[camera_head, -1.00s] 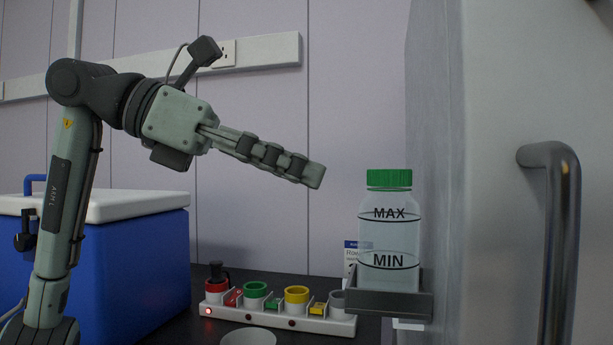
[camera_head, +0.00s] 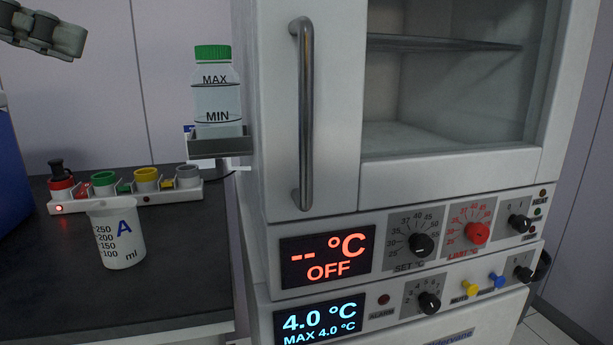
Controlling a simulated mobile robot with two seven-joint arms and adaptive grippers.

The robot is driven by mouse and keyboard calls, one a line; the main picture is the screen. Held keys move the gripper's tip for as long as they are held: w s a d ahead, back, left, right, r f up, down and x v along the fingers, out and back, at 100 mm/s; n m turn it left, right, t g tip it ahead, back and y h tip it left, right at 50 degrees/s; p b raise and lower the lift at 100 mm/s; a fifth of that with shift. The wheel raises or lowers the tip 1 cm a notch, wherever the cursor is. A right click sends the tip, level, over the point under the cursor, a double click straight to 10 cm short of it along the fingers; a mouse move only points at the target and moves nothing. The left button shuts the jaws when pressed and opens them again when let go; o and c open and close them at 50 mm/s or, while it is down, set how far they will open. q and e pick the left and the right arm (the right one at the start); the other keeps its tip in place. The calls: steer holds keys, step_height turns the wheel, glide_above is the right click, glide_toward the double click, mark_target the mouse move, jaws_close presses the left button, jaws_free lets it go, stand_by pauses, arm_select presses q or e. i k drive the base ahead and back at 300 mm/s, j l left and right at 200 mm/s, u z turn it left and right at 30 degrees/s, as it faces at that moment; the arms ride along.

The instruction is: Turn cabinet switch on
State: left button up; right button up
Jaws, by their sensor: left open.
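The cabinet (camera_head: 345,190) fills the right half of the head view. Its upper panel has a red display (camera_head: 327,259) reading "-- °C OFF". At the right of that panel is a black switch knob (camera_head: 519,223) on a grey plate marked 0 and 1. My left gripper (camera_head: 70,38) is partly in view at the top left corner, open, far from the panel and touching nothing. My right gripper is not in view.
A black set knob (camera_head: 421,244) and a red limit knob (camera_head: 477,233) sit left of the switch. A lower panel (camera_head: 375,309) has its own display and knobs. A tall handle (camera_head: 303,115), a bottle (camera_head: 217,95) and a beaker (camera_head: 118,235) stand to the left.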

mark_target(520, 223)
steer(key=k, duration=1.1)
